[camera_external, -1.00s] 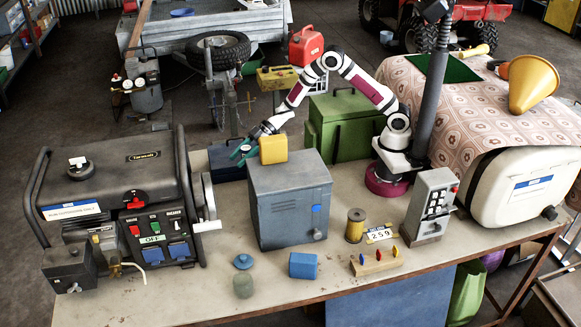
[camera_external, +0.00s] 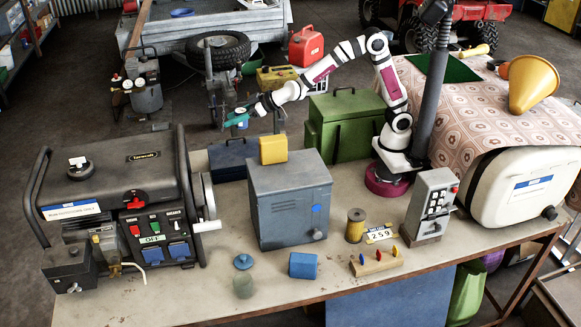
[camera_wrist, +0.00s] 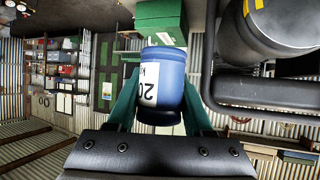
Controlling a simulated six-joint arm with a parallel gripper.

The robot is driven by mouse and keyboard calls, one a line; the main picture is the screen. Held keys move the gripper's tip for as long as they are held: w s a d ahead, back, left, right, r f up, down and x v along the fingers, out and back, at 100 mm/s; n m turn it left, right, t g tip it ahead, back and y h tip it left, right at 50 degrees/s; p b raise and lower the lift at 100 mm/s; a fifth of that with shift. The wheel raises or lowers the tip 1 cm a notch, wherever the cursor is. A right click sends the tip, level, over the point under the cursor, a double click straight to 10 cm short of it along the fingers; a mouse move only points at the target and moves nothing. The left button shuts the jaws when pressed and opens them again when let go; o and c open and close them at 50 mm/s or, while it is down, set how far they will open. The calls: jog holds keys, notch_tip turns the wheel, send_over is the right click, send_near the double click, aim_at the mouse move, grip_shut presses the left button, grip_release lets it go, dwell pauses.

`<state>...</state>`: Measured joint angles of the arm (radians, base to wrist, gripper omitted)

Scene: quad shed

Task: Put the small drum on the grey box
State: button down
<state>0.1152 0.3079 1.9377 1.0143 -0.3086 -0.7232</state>
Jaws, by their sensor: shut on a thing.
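The small drum (camera_wrist: 165,85) is blue with a white label. In the wrist view it is between the green fingers of my gripper (camera_wrist: 160,110), which is shut on it. In the external view my gripper (camera_external: 241,115) holds the drum (camera_external: 241,124) in the air, above the dark blue toolbox and up and left of the grey box. The grey box (camera_external: 292,212) is a blue-grey metal cabinet with vents, standing in the middle of the bench. A yellow block-like can (camera_external: 273,149) appears at the back left of its top. The rest of its top looks clear.
The dark blue toolbox (camera_external: 228,162) stands behind the grey box. A green case (camera_external: 345,128) is behind right, near my base. A generator (camera_external: 115,205) stands left. A yellow spool (camera_external: 355,225) and a blue block (camera_external: 303,265) are in front.

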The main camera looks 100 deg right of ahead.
jog(key=s+f+m+g+h, duration=0.2)
jog(key=s+m+g+h, duration=0.15)
jog(key=s, duration=0.65)
jog(key=s+f+m+g+h, duration=0.2)
jog(key=s+m+h, duration=0.15)
jog(key=s, duration=0.55)
jog(key=shift+m+y, duration=0.4)
jog(key=shift+m, duration=0.1)
jog(key=f, duration=1.2)
jog(key=s+f, duration=0.1)
jog(key=f, duration=0.5)
jog(key=shift+a+f, duration=0.25)
jog(key=shift+a, duration=0.15)
jog(key=shift+f, duration=0.15)
jog(key=shift+c, duration=1.5)
grip_release()
